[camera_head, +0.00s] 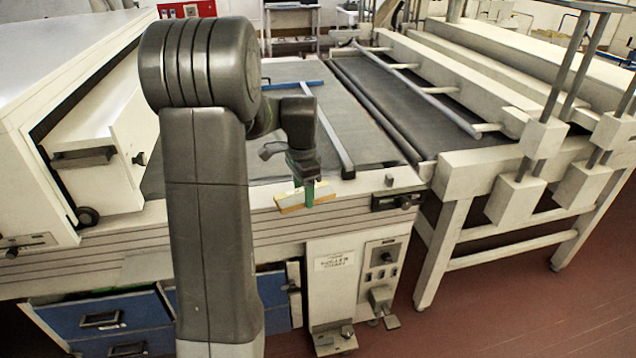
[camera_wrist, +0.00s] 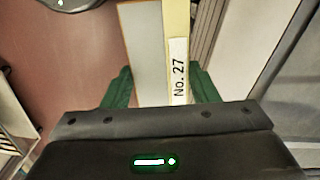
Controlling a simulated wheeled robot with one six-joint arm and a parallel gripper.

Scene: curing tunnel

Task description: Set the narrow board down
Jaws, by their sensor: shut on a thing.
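The narrow board (camera_head: 291,200) is a short pale piece with a yellow edge, in the middle of the head view. In the wrist view the board (camera_wrist: 148,50) runs up from between the green fingers, with a label "No. 27" on its yellow side. My gripper (camera_head: 309,192) is shut on the board, with a green finger on its near face. My gripper (camera_wrist: 157,90) also shows in the wrist view, a finger on each side of the board. The board is at the front edge of the machine; whether it touches anything below is unclear.
A dark conveyor bed (camera_head: 290,90) lies behind the board, with a grey rail (camera_head: 335,140) along it. A white housing (camera_head: 60,60) stands at the left. A second conveyor (camera_head: 440,100) is at the right. Blue drawers (camera_head: 105,320) and a control panel (camera_head: 382,262) are below.

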